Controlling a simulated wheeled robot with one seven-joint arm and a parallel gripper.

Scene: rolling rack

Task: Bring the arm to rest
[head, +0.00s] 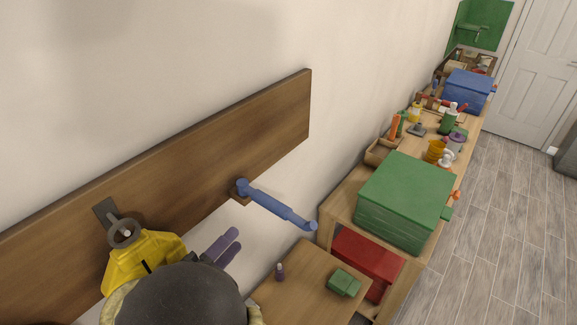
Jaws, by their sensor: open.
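My gripper (223,248) shows as two purple fingers past my dark rounded arm link in the lower left of the head view. The fingers are open with a narrow gap, and nothing shows between them. My arm link hides the gripper's base. The gripper is below the wooden wall board, between a yellow object and a blue peg, apart from the peg.
The wooden board (270,115) carries the blue peg (275,205). The yellow object (145,258) is at a grey ring mount (122,232). A green box (405,195) stands beyond; floor (500,210) is clear right.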

